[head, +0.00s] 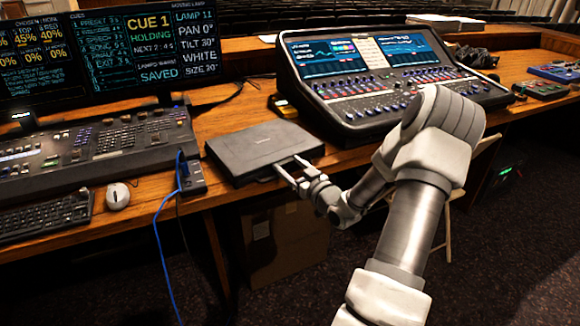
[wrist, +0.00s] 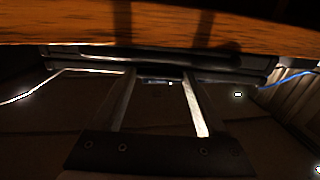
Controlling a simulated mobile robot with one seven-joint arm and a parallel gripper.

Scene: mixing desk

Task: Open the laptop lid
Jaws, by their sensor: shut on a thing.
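The dark grey laptop (head: 262,145) lies closed and flat on the wooden desk, its lid down. Its front edge also shows as a dark band in the wrist view (wrist: 225,66). My gripper (head: 289,167) is at the laptop's front edge, towards its right corner, reaching in from the front right. In the wrist view the two fingers (wrist: 158,76) stand apart, with their tips against the laptop edge. They are shut on the lid's edge. The exact contact at the tips is too dark to see clearly.
A mixing console (head: 385,80) stands close behind and right of the laptop. A lighting desk (head: 90,145), a white mouse (head: 118,196) and a keyboard (head: 45,215) are to the left. A blue cable (head: 160,235) hangs over the desk's front edge. A cardboard box (head: 285,240) sits below.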

